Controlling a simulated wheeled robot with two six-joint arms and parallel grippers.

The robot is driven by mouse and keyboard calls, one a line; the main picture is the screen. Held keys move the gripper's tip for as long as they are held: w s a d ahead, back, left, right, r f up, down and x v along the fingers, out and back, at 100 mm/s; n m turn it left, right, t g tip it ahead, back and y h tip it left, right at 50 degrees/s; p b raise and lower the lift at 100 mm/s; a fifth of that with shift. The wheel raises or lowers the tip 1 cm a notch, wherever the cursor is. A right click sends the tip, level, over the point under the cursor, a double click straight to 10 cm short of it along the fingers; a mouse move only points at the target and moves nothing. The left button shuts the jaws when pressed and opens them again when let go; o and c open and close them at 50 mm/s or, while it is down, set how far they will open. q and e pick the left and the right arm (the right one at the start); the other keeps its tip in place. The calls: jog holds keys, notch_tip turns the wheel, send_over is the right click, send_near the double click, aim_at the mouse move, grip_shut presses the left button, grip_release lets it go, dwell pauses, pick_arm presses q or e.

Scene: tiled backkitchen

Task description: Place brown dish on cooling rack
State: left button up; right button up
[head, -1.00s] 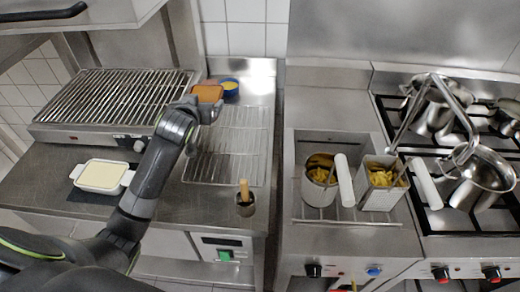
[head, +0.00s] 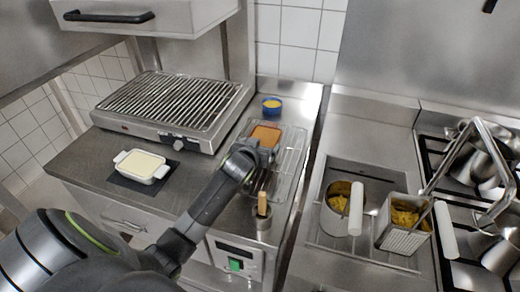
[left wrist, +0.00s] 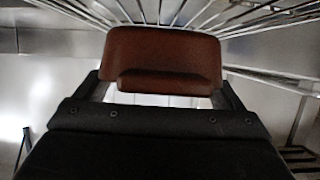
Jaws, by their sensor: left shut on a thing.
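The brown dish (head: 266,134) has an orange-brown filling and sits in my left gripper (head: 258,149), which is shut on it at its near side. In the left wrist view the dish (left wrist: 165,50) shows as a reddish-brown block between the two fingers (left wrist: 165,85). The cooling rack (head: 291,153), a wire grid, lies on the steel counter. The dish appears over the rack's left part; I cannot tell whether it touches the wires. Rack wires (left wrist: 240,15) also show behind the dish in the left wrist view. My right gripper is not in view.
A blue bowl (head: 271,106) with yellow contents stands behind the rack. A steel pot with a wooden handle (head: 262,217) stands near the rack's front. A grill (head: 170,104) and a white dish (head: 142,166) are to the left. Fryer baskets (head: 402,228) are to the right.

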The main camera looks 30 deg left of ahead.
pick_arm(q)
jog(key=shift+f, duration=0.8)
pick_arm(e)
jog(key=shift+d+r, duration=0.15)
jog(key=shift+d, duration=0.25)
pick_arm(q)
jog(key=shift+f, duration=0.15)
jog(key=o, duration=1.3)
jog(key=shift+c, duration=0.2)
